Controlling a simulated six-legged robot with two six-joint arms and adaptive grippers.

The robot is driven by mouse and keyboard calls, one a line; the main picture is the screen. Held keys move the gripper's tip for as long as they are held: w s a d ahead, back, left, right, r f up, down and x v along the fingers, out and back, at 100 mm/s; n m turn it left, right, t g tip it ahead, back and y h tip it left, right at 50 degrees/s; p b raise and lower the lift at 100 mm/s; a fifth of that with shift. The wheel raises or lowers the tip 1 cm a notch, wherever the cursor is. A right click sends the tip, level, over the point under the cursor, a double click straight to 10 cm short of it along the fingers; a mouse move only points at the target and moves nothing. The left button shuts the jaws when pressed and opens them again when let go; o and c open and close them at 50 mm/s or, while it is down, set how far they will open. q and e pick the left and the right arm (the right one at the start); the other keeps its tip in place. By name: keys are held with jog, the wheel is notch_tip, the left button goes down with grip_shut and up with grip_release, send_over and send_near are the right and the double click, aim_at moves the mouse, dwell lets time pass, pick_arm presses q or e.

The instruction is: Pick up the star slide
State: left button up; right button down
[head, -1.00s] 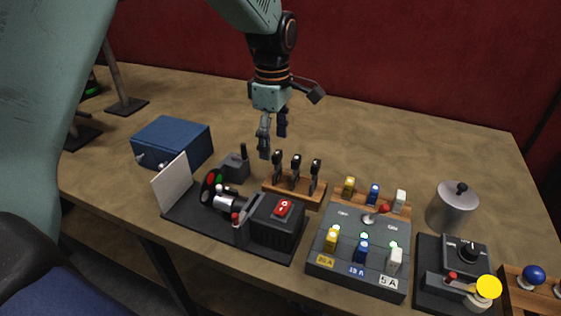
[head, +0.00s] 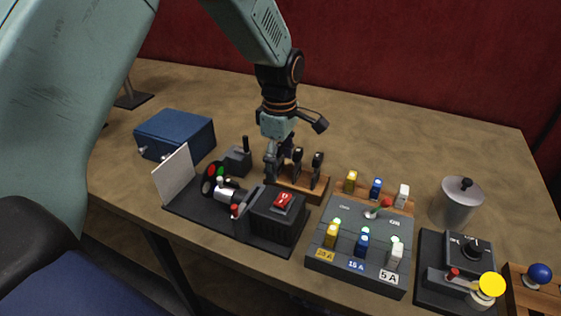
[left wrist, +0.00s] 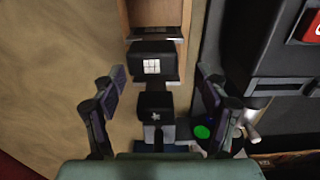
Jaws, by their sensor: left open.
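Dark slides stand in a wooden rack (head: 314,194). In the left wrist view, the star slide (left wrist: 155,113) is a black piece with a small pale star mark. It is the slide nearest my palm, at the rack's end. A slide with a white grid mark (left wrist: 152,62) stands just beyond it. My left gripper (head: 272,170) is pointing down over the rack's left end, where it hides the star slide in the head view. In the left wrist view, its open fingers (left wrist: 159,100) stand on both sides of the star slide, with gaps. My right gripper is out of view.
A black projector-like device (head: 275,222) with a red switch stands in front of the rack. A grey fuse panel (head: 345,262) is to the right, a blue box (head: 175,135) to the left. A metal pot (head: 456,204) stands farther right. The table behind is clear.

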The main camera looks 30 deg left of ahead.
pick_arm(q)
jog(key=shift+w+a+f, duration=0.15)
jog(key=shift+a, duration=0.15)
jog(key=shift+c, duration=0.8)
jog(key=shift+d, duration=0.25)
jog(key=c, duration=0.4)
jog(key=shift+a, duration=0.15)
jog(key=c, duration=0.5)
jog(key=shift+c, duration=1)
notch_tip(320, 180, up, 9)
jog(key=shift+r+p, duration=0.2)
jog(key=shift+p, duration=0.4)
jog(key=shift+r, duration=0.3)
jog(key=shift+w+r, duration=0.1)
